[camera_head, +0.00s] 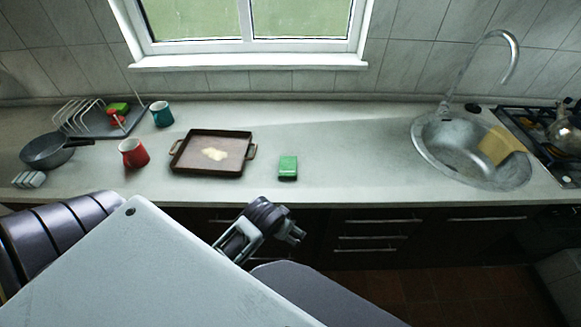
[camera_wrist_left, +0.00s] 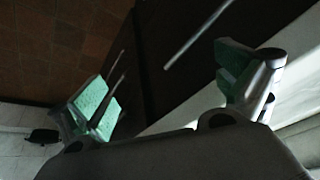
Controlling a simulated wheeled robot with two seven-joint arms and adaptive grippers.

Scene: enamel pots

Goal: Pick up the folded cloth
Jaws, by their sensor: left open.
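A tan cloth-like piece (camera_head: 499,145) lies over the right side of the sink bowl, and I take it for the folded cloth. A green block (camera_head: 288,168) sits near the counter's front edge; I cannot tell whether it is a sponge or cloth. My left gripper (camera_head: 264,228) is in front of the counter, well to the left of the tan piece. In the left wrist view its green-padded fingers (camera_wrist_left: 168,92) are spread, with nothing between them. The cloth does not show in that view. My right gripper is not in view.
The sink (camera_head: 428,157) and tall faucet (camera_head: 507,50) are at the right, beside the stove (camera_head: 545,150). A brown tray (camera_head: 180,160), red mug (camera_head: 133,154), teal mug (camera_head: 162,114), pan (camera_head: 48,151) and dish rack (camera_head: 85,117) stand left. Counter between green block and sink is clear.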

